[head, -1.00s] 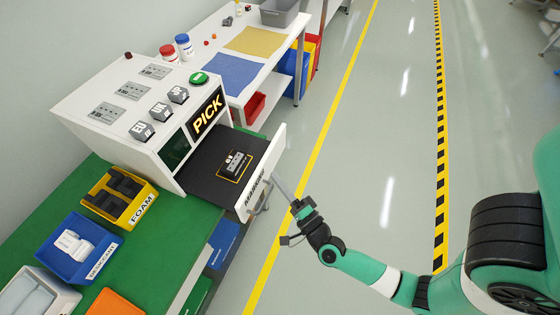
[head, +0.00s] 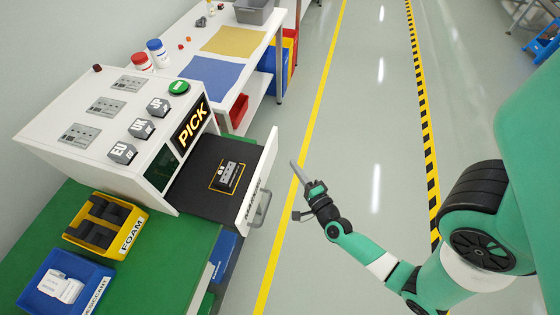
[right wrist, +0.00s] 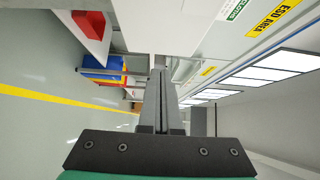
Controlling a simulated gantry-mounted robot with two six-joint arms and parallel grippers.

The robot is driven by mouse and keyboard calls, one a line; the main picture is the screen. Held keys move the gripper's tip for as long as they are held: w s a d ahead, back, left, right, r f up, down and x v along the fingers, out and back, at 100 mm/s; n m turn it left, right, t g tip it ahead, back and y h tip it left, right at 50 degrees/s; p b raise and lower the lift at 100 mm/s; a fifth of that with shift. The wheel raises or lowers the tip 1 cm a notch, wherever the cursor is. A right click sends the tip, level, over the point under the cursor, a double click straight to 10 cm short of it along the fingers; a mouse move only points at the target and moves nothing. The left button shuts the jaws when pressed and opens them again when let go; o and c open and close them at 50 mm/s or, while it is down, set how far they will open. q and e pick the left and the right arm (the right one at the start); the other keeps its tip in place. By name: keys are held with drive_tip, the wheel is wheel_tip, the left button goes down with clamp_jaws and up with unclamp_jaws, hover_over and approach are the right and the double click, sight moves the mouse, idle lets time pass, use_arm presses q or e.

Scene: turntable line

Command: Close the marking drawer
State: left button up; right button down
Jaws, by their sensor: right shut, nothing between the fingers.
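The marking drawer (head: 200,188) stands pulled out of the white machine (head: 60,112) in the head view. Its floor is dark, and a small grey device (head: 228,172) lies in a yellow outline inside. The white drawer front (head: 262,172) carries a handle (head: 262,208) on its outer face. My right gripper (head: 296,166) is shut and empty, to the right of the drawer front, with a visible gap between them. Its closed fingers also show in the right wrist view (right wrist: 160,98). My left gripper is not in view.
A green bench (head: 165,255) holds a yellow foam bin (head: 75,243) and a blue bin (head: 40,300). A white table (head: 262,58) with blue and yellow mats stands behind the machine. The grey floor right of the drawer is clear.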

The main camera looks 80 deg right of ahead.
sight(274, 150)
drive_tip(key=w, duration=0.1)
drive_tip(key=w+d+p, duration=0.1)
drive_tip(key=w, duration=0.3)
drive_tip(key=shift+w+d+r, duration=0.1)
drive_tip(key=shift+d, duration=0.3)
drive_tip(key=shift+w, duration=0.25)
